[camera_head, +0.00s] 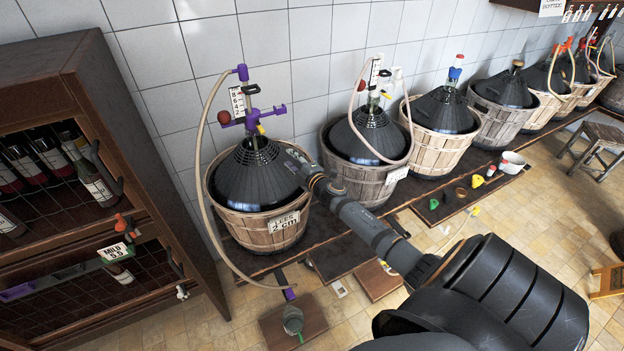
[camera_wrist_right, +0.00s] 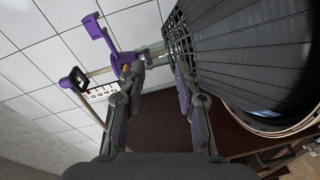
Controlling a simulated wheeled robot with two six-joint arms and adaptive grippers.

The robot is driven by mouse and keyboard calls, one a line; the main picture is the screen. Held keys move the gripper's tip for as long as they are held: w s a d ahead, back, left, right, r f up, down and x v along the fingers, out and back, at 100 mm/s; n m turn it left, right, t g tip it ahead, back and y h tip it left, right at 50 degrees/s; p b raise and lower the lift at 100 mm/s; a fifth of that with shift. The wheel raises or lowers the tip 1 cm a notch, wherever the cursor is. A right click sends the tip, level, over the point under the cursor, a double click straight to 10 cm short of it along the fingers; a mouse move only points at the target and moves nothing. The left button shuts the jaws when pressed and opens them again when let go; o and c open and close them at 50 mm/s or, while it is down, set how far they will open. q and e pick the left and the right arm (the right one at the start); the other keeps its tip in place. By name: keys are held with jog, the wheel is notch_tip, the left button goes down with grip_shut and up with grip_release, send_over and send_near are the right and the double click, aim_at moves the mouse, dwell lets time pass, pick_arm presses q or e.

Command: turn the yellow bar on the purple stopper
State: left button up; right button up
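The purple stopper (camera_head: 252,119) sits on the neck of the nearest dark demijohn (camera_head: 250,180), with purple arms to both sides. A small yellow bar (camera_head: 261,129) shows on it. In the right wrist view the purple stopper (camera_wrist_right: 119,56) is ahead, left of centre, with the yellow bar (camera_wrist_right: 125,68) partly hidden near the left fingertip. My right gripper (camera_head: 291,156) is at the right side of the demijohn's shoulder, below and right of the stopper. In the right wrist view my right gripper (camera_wrist_right: 158,75) is open, with nothing visible between its fingers. My left gripper is not in view.
The demijohn stands in a wicker basket (camera_head: 262,232) beside other basketed demijohns along the tiled wall. A beige hose (camera_head: 200,150) loops down its left side. A bottle cabinet (camera_head: 110,110) stands at the left. A white scale (camera_head: 237,101) stands behind the stopper.

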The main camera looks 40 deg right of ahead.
jog(key=s+f+m+g, duration=0.2)
jog(key=s+f, duration=0.2)
jog(key=f, duration=0.3)
jog(key=s+a+f+m+g+h+b, duration=0.1)
jog(key=s+f+m, duration=0.1)
jog(key=s+f, duration=0.2)
jog(key=s+f+m+g+h, duration=0.1)
jog(key=s+f, duration=0.3)
jog(key=f, duration=0.6)
jog(key=shift+a+f+m+g+b, duration=0.25)
jog(key=shift+a+m+g+b, duration=0.1)
jog(key=shift+m+g, duration=0.5)
jog(key=s+a+f+m+g+y, duration=0.1)
jog(key=s+a+f+m+g, duration=0.15)
jog(key=s+f, duration=0.85)
jog(key=s+a+f+m+g, duration=0.1)
jog(key=s+a+f+g, duration=0.2)
jog(key=s+f, duration=0.85)
jog(key=s+a+f+m+g, duration=0.1)
jog(key=s+a+f, duration=0.3)
jog(key=s, duration=0.6)
jog(key=s+a+f+m+g+y+b, duration=0.1)
jog(key=s+a+f+m+g, duration=0.1)
jog(key=s, duration=0.9)
notch_tip(320, 180, down, 3)
jog(key=shift+a+r+g+y, duration=0.2)
jog(key=shift+a+g+y, duration=0.1)
jog(key=shift+a+g, duration=0.55)
